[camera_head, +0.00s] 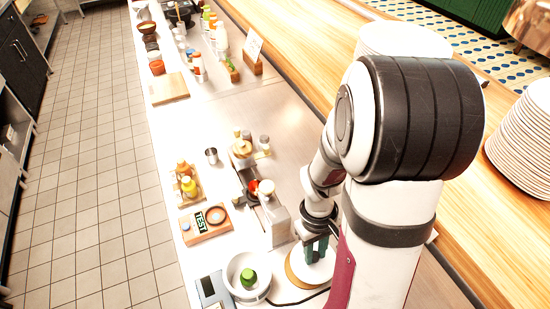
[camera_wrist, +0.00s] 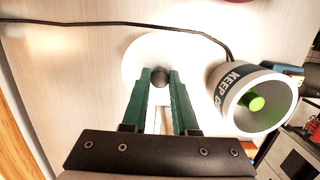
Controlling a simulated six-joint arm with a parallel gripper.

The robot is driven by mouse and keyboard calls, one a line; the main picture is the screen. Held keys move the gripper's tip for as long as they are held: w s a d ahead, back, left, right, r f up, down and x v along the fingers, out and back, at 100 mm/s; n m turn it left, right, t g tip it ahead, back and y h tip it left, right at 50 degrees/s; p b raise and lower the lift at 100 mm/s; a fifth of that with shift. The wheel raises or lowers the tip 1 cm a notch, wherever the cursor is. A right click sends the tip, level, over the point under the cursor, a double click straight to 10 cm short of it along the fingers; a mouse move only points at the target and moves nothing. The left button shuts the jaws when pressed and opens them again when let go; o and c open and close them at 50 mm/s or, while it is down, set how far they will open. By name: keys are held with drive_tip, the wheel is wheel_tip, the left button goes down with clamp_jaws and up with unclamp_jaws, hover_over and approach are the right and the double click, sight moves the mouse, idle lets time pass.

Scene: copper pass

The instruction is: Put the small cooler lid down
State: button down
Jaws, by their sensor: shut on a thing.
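My gripper (camera_wrist: 160,74) has green fingers shut on the dark knob (camera_wrist: 159,77) of the round white cooler lid (camera_wrist: 140,60). The lid lies flat below the fingers, close over the pale counter; I cannot tell whether it touches. In the head view my gripper (camera_head: 316,246) points down, and part of the lid (camera_head: 322,268) shows beside a tan round edge (camera_head: 293,272). The small white cooler (camera_wrist: 228,90), lettered "KEEP C…", stands open beside the lid, with a green item (camera_wrist: 256,103) inside. The cooler (camera_head: 236,268) also shows in the head view, left of my gripper.
A black cable (camera_wrist: 110,23) runs across the counter past the lid. A grey device (camera_head: 210,290) is left of the cooler. A wooden tray marked "TEST" (camera_head: 205,223) and a metal appliance (camera_head: 278,218) stand behind. A raised wooden ledge (camera_head: 300,45) borders the right side.

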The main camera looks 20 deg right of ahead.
drive_tip(key=shift+w+a+f, duration=0.1)
drive_tip(key=shift+w+f, duration=0.05)
drive_tip(key=shift+f, duration=0.6)
drive_tip(key=shift+w+a+f, duration=0.1)
drive_tip(key=shift+w+f, duration=0.1)
drive_tip(key=shift+f, duration=0.6)
drive_tip(key=shift+w+a+f, duration=0.1)
drive_tip(key=shift+w+f, duration=0.05)
drive_tip(key=shift+f, duration=0.6)
drive_tip(key=c, duration=0.7)
unclamp_jaws()
drive_tip(key=shift+f, duration=0.15)
wheel_tip(320, 180, up, 12)
drive_tip(key=w, duration=0.2)
drive_tip(key=s+a+r+m, duration=0.2)
drive_tip(key=s+a, duration=0.1)
drive_tip(key=a, duration=0.1)
drive_tip(key=s+a+r+m+t+y, duration=0.1)
drive_tip(key=s+a+r, duration=0.2)
drive_tip(key=a, duration=0.2)
drive_tip(key=s+a+r+m, duration=0.2)
drive_tip(key=s+a, duration=0.2)
drive_tip(key=shift+a+r+m+t+y, duration=0.25)
drive_tip(key=shift+r+m+t+y, duration=0.05)
drive_tip(key=shift+r+y, duration=0.1)
